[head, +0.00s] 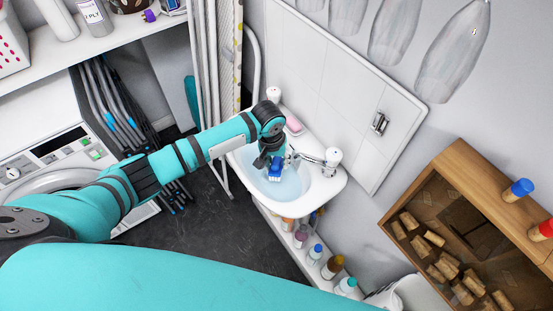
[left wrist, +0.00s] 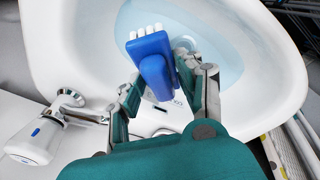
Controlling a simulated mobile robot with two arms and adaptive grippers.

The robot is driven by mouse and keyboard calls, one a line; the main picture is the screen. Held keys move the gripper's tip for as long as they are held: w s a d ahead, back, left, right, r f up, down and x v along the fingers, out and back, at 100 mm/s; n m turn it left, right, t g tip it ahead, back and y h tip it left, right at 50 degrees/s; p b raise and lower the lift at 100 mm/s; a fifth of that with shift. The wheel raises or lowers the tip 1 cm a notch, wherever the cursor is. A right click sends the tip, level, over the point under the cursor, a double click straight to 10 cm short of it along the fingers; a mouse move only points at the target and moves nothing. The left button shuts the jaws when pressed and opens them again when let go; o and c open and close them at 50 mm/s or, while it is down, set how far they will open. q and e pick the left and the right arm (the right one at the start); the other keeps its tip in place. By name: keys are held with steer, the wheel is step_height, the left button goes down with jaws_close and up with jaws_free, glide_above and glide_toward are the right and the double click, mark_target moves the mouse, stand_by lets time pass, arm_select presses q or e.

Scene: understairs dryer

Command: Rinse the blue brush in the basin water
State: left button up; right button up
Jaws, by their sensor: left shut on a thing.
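The blue brush (left wrist: 152,60) has white bristles and shows large in the left wrist view; it is small in the head view (head: 275,172). My left gripper (left wrist: 158,100) is shut on the brush and holds it over the basin. In the head view the gripper (head: 270,161) is above the basin's middle. The white basin (head: 327,187) holds pale blue water (head: 291,188). The bristles appear against the water in the wrist view; I cannot tell whether they touch it. My right gripper is not in view.
A tap (head: 333,156) stands at the basin's right side, close to my left gripper. A pink soap bar (head: 294,125) lies on the basin's back rim. Several bottles (head: 332,266) stand on a shelf below. A washing machine (head: 50,160) is at the left.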

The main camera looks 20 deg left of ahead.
mark_target(278, 160)
arm_select(q)
step_height(278, 160, down, 8)
steer(key=b, duration=0.4)
steer(key=shift+f, duration=0.2)
steer(key=shift+f+b, duration=0.3)
steer(key=shift+f, duration=0.15)
steer(key=shift+r, duration=0.15)
step_height(278, 160, up, 6)
steer(key=p, duration=0.6)
steer(key=shift+f, duration=0.25)
step_height(278, 160, up, 9)
steer(key=p, duration=0.9)
steer(key=shift+p, duration=0.4)
stand_by(1.2)
